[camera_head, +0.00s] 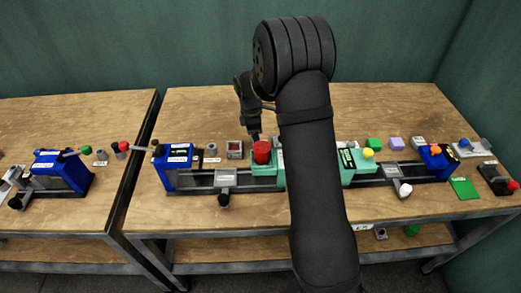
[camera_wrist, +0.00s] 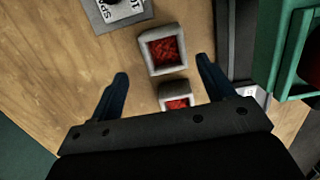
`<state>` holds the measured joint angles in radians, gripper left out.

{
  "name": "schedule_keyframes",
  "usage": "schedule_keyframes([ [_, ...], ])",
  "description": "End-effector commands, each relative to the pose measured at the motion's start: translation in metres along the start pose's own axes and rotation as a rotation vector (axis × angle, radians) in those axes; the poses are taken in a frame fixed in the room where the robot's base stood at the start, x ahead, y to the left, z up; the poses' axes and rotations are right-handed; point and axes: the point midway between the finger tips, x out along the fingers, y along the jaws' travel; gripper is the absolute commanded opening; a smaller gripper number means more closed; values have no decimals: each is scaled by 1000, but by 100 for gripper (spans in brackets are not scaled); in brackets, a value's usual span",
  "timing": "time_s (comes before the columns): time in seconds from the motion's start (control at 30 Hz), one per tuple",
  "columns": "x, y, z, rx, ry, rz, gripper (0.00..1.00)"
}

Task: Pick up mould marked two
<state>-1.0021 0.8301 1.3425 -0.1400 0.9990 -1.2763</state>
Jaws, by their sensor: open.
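In the wrist view, two square grey moulds with red contents lie on the wooden table. One mould (camera_wrist: 147,52) lies just beyond my fingertips. The other mould (camera_wrist: 165,90) lies closer to my palm, between the fingers and partly hidden by the gripper body. No number can be read on either, so I cannot tell which is marked two. My gripper (camera_wrist: 163,66) is open, its fingers to either side of the moulds, holding nothing. In the head view my gripper (camera_head: 254,138) points down behind the red knob (camera_head: 262,152), right of a square mould (camera_head: 235,149).
A grey block (camera_wrist: 122,12) with a label lies at the wrist view's top. A green press part (camera_wrist: 290,50) stands at its right. In the head view, blue presses (camera_head: 177,165) and a rail (camera_head: 195,181) run along the table front. The table's back is clear.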

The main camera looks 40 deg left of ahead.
Motion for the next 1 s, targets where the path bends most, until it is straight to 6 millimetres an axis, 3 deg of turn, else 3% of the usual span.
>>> schedule_keyframes([
  [0.4, 49, -8, 7, 0, -1, -1, 75],
  [0.67, 52, -8, 7, 0, -1, 0, 75],
  [0.97, 52, -8, 7, 0, -1, 0, 20],
  [1.0, 52, -7, 7, 0, -1, 1, 20],
])
